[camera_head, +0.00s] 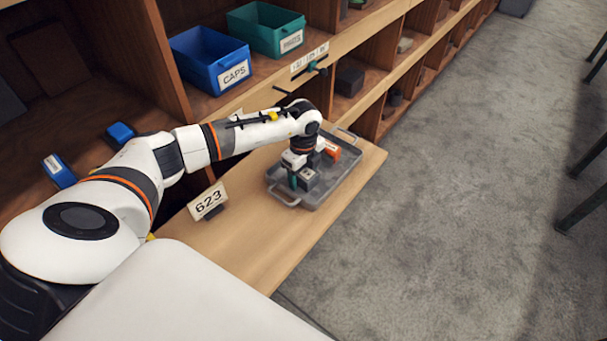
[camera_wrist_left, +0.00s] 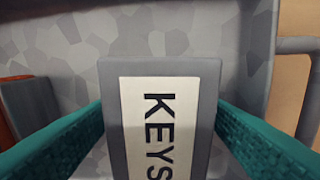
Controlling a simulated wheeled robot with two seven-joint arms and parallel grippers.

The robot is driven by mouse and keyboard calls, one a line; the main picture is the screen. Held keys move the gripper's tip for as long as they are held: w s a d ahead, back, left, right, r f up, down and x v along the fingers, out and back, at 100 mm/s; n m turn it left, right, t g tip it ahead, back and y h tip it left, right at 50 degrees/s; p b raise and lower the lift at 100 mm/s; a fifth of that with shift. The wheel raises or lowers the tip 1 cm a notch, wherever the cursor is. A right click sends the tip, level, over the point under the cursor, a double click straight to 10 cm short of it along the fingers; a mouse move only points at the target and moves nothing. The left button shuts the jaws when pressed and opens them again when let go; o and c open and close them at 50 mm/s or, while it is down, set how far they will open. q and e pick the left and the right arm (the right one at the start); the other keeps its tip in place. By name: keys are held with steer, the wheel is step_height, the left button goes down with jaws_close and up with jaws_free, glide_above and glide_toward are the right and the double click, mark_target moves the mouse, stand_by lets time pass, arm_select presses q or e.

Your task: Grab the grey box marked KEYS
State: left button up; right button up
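The grey box marked KEYS (camera_head: 308,178) stands in a grey tray (camera_head: 335,190) on the wooden board; in the left wrist view the box (camera_wrist_left: 165,68) fills the middle, its white label facing the camera. My left gripper (camera_head: 300,181) is down at the box. In the left wrist view its two teal fingers (camera_wrist_left: 160,118) lie one on each side of the box and meet its edges, with no clear gap. Whether they press on it is hidden. My right gripper is not in view.
A 623 sign (camera_head: 208,201) stands left of the tray. Blue CAPS (camera_head: 210,60) and green (camera_head: 266,28) bins sit on the shelf behind. Open floor lies to the right.

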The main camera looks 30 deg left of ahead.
arm_select(q)
steer(key=c, duration=1)
steer(key=shift+r, duration=0.1)
